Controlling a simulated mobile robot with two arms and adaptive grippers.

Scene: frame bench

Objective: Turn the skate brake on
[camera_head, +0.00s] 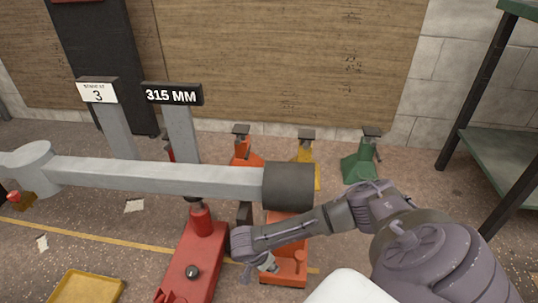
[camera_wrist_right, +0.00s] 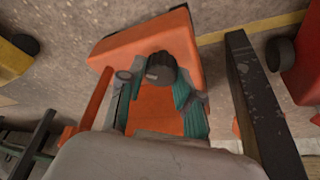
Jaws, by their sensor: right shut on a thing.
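The orange skate (camera_head: 288,272) stands on the floor under the dark end of a long grey beam. In the right wrist view, its orange body (camera_wrist_right: 190,45) fills the middle, with a dark ridged knob (camera_wrist_right: 160,67) on top and an orange lever (camera_wrist_right: 97,92) to the left. My right gripper (camera_head: 264,263) reaches down to the skate from the right. In the right wrist view, its green-padded fingers (camera_wrist_right: 155,88) are on either side of the knob, shut on it. Whether the knob is turned is unclear. My left gripper is out of view.
The grey beam (camera_head: 160,178) crosses above the skate. A red stand (camera_head: 203,250) with a black knob is close on its left. Orange, yellow and green stands (camera_head: 360,167) line the back wall. A yellow tray (camera_head: 88,287) lies front left; a shelf (camera_head: 500,155) stands right.

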